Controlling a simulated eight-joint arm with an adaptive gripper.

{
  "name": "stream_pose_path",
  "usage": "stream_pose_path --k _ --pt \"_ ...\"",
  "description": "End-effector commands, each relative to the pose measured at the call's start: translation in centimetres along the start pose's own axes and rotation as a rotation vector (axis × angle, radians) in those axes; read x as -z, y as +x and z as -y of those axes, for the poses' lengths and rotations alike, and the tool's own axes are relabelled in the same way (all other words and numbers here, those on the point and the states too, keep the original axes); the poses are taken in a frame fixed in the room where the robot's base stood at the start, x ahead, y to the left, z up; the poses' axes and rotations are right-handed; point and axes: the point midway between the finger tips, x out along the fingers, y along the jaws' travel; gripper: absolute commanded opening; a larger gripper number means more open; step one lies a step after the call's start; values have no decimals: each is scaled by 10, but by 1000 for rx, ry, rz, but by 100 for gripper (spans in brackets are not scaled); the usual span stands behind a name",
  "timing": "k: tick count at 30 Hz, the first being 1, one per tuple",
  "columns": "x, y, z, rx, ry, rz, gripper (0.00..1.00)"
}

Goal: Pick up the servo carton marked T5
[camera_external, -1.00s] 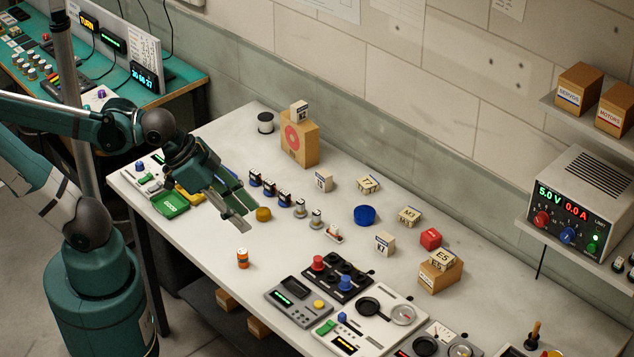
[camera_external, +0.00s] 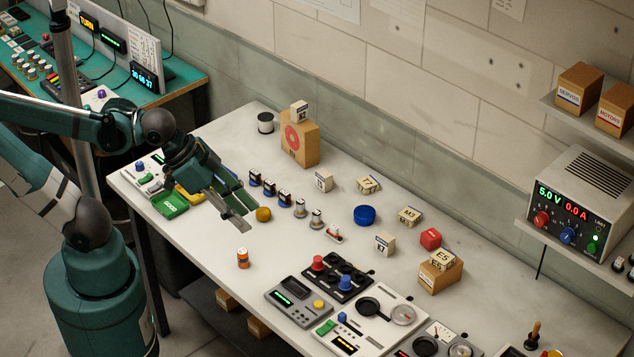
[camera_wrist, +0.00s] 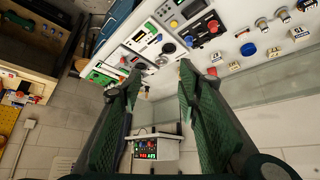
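Several small tan servo cartons are spread over the bench. I cannot read T5 for certain on any. One upright carton (camera_external: 323,180) stands behind the servo row, its mark unclear. A carton that looks marked T7 (camera_external: 368,184) lies to its right. Others look like A3 (camera_external: 409,216), K7 (camera_external: 385,243) and E5 (camera_external: 443,258), the last on a brown box. Another carton (camera_external: 299,109) sits on the tall box, its mark unclear. My gripper (camera_external: 246,212) is open and empty above the left part of the bench. In the wrist view my gripper (camera_wrist: 160,70) shows spread green fingers.
A tall brown box (camera_external: 299,143) with a red disc stands at the back. A yellow round item (camera_external: 264,214) is near my fingertips. A blue round container (camera_external: 365,215), a red block (camera_external: 431,238) and control panels (camera_external: 300,300) crowd the right. The front left is mostly clear.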

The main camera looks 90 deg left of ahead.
Motion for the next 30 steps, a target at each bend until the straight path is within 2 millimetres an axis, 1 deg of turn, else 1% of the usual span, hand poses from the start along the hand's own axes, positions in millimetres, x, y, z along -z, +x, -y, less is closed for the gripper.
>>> stream_pose_path --k 11,17,23,30 --pt "1 0 1 1 -4 1 37" --pt "8 3 7 9 -44 12 37" --pt "24 10 23 27 -142 41 37" --pt "49 25 51 57 -303 82 37"
